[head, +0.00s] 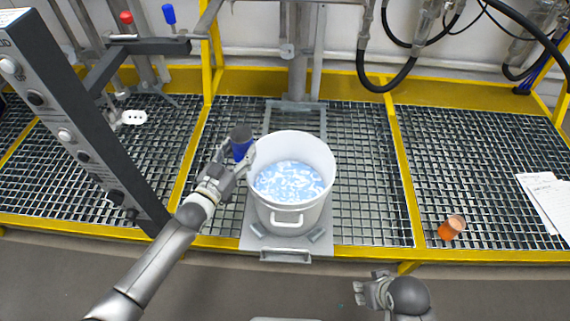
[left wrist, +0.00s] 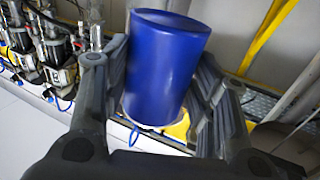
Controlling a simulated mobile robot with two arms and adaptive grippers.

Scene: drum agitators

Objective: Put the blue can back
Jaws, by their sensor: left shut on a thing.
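The blue can (head: 241,149) is held at the left rim of the white bucket in the head view, with its dark end toward the camera. My left gripper (head: 233,162) is shut on it. In the left wrist view the blue can (left wrist: 166,65) fills the middle, between the two fingers of my left gripper (left wrist: 165,95). My right gripper (head: 372,290) is at the bottom of the head view, in front of the platform and away from the can; its finger gap is too small to judge.
The white bucket (head: 320,150) holds blue and white contents and stands on a grey plate. A grey control column (head: 75,115) rises at left. Yellow rails frame the grating (head: 360,185); free grating lies right of the bucket.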

